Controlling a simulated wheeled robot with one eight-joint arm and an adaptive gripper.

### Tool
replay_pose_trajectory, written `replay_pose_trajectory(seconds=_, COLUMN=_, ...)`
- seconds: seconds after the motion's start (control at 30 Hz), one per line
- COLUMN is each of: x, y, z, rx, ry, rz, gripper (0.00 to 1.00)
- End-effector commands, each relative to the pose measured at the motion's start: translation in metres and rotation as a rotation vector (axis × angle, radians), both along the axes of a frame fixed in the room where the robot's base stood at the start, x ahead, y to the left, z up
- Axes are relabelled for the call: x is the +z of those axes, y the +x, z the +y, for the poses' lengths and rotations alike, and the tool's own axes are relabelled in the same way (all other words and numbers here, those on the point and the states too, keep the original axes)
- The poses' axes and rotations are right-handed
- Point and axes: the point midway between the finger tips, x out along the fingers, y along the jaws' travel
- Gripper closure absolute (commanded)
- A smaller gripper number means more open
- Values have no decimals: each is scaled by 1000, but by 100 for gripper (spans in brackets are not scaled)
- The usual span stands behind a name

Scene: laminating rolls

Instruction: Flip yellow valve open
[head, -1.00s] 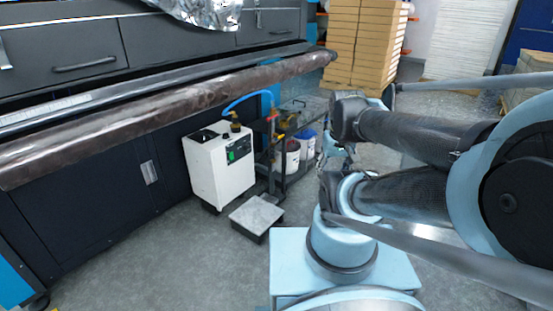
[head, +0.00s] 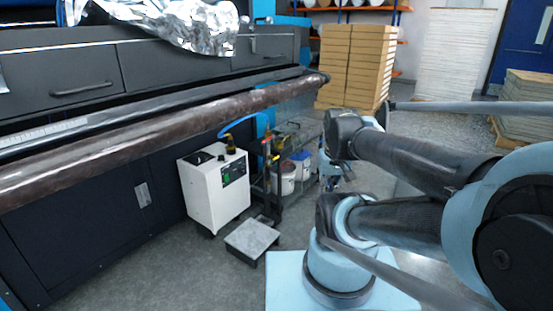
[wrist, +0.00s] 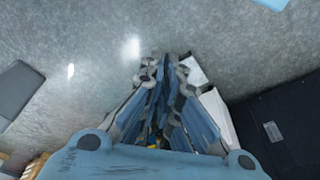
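A small yellow-orange fitting (head: 228,137) shows at the end of a blue hose on top of a white boxy machine (head: 216,188). More small red and yellow parts (head: 276,147) show by the dark cart to its right. They are too small to tell which is the valve or how its handle stands. My gripper (head: 337,172) is partly hidden behind my arm in the head view, right of the cart and apart from the machine. In the wrist view my gripper (wrist: 166,66) points over grey floor, its fingers drawn together with nothing seen between the tips.
A dark cart (head: 290,190) with white buckets stands right of the machine. A low grey-topped block (head: 252,238) lies on the floor in front. The long laminating machine with a brown roll (head: 150,128) overhangs on the left. Stacked boxes (head: 355,65) stand behind.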

Motion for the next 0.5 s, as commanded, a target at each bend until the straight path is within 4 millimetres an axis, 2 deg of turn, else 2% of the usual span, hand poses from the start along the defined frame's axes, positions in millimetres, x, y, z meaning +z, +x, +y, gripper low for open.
replay_pose_trajectory(seconds=0.5, x=52, y=87, z=22, rx=147, ry=67, rz=-43, gripper=100)
